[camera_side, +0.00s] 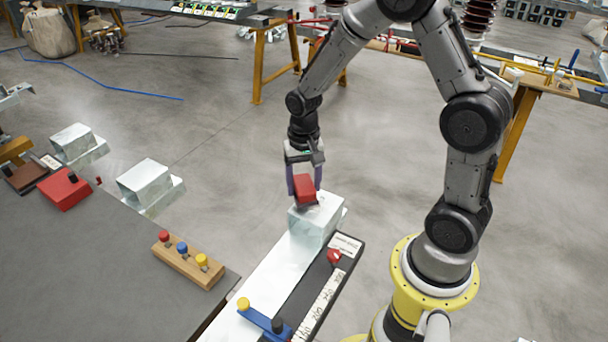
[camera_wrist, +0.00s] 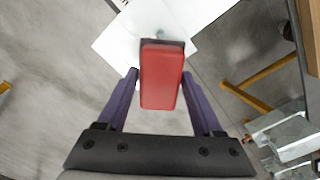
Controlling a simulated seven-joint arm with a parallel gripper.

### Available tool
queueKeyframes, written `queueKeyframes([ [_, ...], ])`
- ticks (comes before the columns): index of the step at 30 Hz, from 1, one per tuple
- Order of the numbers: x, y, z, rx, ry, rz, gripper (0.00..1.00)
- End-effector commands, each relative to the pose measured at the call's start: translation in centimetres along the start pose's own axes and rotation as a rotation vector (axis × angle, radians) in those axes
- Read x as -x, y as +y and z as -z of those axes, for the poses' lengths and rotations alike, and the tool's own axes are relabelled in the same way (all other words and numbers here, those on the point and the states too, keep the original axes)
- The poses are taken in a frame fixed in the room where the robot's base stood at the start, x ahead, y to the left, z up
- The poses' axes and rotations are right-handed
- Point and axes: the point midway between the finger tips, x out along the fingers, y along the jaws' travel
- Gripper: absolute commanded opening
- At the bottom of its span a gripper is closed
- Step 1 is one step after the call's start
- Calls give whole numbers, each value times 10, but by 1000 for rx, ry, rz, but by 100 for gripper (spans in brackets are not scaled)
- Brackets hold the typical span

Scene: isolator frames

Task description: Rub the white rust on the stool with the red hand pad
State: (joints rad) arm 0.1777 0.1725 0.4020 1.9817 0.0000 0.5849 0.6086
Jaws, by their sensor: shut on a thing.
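The red hand pad (camera_side: 305,188) is held between the purple fingers of my gripper (camera_side: 303,180). In the wrist view the pad (camera_wrist: 162,78) is upright in the picture, with the fingers (camera_wrist: 160,90) on either side of it. The stool (camera_side: 313,228) is a pale galvanised block, standing at the far end of a long white bar. The pad is over the stool's top face; I cannot tell whether it touches. In the wrist view part of the stool (camera_wrist: 118,42) shows behind the pad. The pad hides part of the top, and the white rust is not clearly distinguishable.
A black strip with a white scale (camera_side: 322,305), a red knob (camera_side: 334,256) and a blue clamp (camera_side: 265,320) lie along the bar. On the left, a grey table (camera_side: 110,270) carries a wooden peg block (camera_side: 188,260) and a red box (camera_side: 64,190). Other galvanised blocks (camera_side: 145,183) stand behind it.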

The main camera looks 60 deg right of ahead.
Motion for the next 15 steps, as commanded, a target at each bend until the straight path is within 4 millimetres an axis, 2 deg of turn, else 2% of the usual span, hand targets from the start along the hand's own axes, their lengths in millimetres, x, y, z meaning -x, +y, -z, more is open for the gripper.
queueKeyframes([
  [3,-18,1,-1,0,-5,-3,23],
  [4,-17,2,-2,0,-1,-1,24],
  [5,-17,5,-5,-1,-1,-1,15],
  [15,-18,27,-27,0,-2,-2,16],
])
